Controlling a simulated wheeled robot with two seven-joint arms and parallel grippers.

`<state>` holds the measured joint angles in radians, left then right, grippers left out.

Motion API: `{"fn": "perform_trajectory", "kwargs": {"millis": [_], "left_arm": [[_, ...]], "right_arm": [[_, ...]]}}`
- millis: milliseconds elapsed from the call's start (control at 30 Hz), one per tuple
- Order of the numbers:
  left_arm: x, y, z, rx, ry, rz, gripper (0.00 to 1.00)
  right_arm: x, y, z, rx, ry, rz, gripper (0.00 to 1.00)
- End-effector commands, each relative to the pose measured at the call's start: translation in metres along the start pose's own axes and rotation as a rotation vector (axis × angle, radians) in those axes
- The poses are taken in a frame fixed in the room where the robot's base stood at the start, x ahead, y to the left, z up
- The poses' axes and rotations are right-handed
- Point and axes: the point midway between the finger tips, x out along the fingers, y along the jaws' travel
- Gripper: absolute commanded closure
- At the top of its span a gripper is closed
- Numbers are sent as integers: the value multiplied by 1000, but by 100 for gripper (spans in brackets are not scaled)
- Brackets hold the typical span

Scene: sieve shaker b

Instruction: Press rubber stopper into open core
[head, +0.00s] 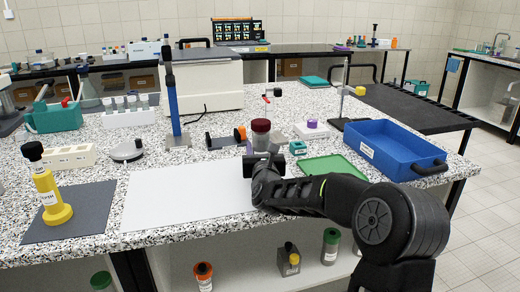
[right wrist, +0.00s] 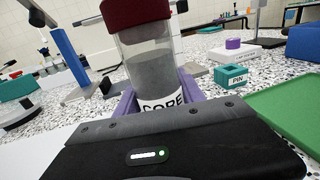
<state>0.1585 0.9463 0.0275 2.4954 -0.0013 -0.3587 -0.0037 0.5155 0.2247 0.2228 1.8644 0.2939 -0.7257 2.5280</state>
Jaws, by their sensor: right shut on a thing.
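The core is a clear tube (head: 261,141) with grey material inside and a "CORE" label; it stands close in the right wrist view (right wrist: 152,72). A dark red cap, possibly the rubber stopper, sits on its top (head: 261,125) and also shows in the right wrist view (right wrist: 136,12). I cannot tell how deep it sits. My right gripper (head: 259,161) has its purple fingers shut on the core's lower part, one on each side; they also show in the right wrist view (right wrist: 158,100). The core's bottom is hidden. My left gripper is not in view.
A white sheet (head: 170,202) lies clear at the front. A yellow black-topped tool (head: 48,192) stands on a dark mat (head: 85,222) at left. A teal PIN block (right wrist: 235,76), green tray (head: 335,166) and blue bin (head: 385,150) are to the right. A blue post (head: 173,105) stands behind.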

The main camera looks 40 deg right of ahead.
Motion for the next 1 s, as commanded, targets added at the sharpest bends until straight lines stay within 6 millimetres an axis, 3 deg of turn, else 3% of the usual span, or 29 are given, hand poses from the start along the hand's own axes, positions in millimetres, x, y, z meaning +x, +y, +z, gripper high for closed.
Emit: {"fn": "perform_trajectory", "kwargs": {"millis": [267, 300, 533, 1000], "left_arm": [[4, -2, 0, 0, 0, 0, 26], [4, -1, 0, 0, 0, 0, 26], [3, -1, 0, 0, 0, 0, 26], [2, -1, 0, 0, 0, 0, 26]], "right_arm": [[0, 0, -1, 0, -3, 0, 100], [0, 0, -2, 0, 0, 0, 52], [0, 0, -1, 0, 1, 0, 34], [-7, 0, 0, -1, 0, 1, 32]]}}
